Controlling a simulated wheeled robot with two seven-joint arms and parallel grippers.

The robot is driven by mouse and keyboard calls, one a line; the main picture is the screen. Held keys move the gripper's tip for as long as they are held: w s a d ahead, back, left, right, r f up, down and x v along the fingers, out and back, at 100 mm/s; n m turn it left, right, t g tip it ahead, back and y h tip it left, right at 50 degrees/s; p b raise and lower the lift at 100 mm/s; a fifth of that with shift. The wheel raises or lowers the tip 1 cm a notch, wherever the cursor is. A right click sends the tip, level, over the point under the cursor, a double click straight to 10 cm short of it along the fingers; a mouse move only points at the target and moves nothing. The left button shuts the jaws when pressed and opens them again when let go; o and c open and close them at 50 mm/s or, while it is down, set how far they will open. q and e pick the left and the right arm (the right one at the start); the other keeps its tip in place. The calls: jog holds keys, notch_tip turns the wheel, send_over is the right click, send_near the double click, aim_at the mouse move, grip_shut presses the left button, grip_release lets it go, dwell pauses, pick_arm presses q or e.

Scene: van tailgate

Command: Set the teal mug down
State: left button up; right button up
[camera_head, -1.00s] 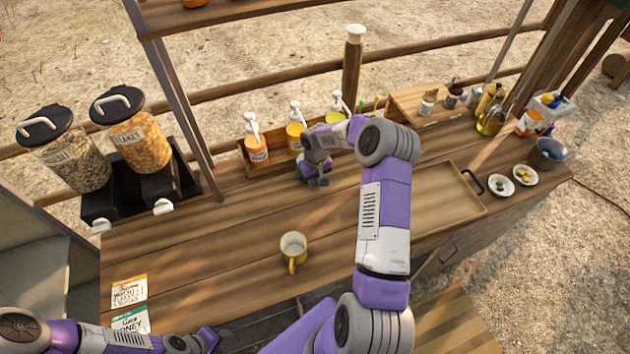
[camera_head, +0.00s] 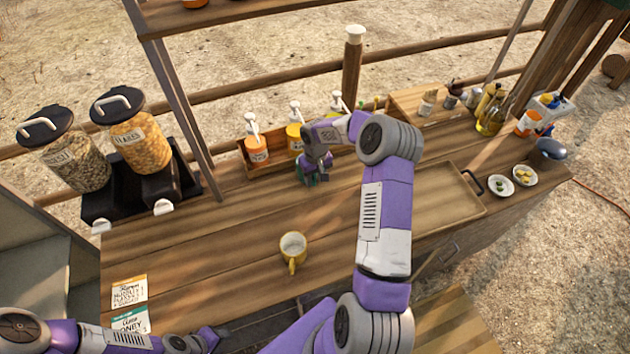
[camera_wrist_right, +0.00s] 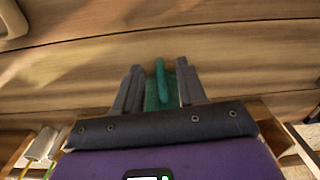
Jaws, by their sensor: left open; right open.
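The teal mug (camera_wrist_right: 162,92) shows in the right wrist view between the two fingers of my right gripper (camera_wrist_right: 160,88). Its handle-like upright part lies between the fingers, with a gap on each side. In the head view my right gripper (camera_head: 313,180) is low over the wooden counter, in front of the pump bottles, and covers most of the mug. The gripper is open. The mug appears to be at the counter surface, but its base is hidden. My left gripper (camera_head: 215,340) is open and empty at the lower left, by the counter's front edge.
Pump bottles in a wooden box (camera_head: 262,171) stand behind my right gripper. The counter's left middle is clear.

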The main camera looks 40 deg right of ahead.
notch_tip(320, 180, up, 10)
dwell(0.3)
jog(key=shift+f, duration=0.1)
dwell(0.3)
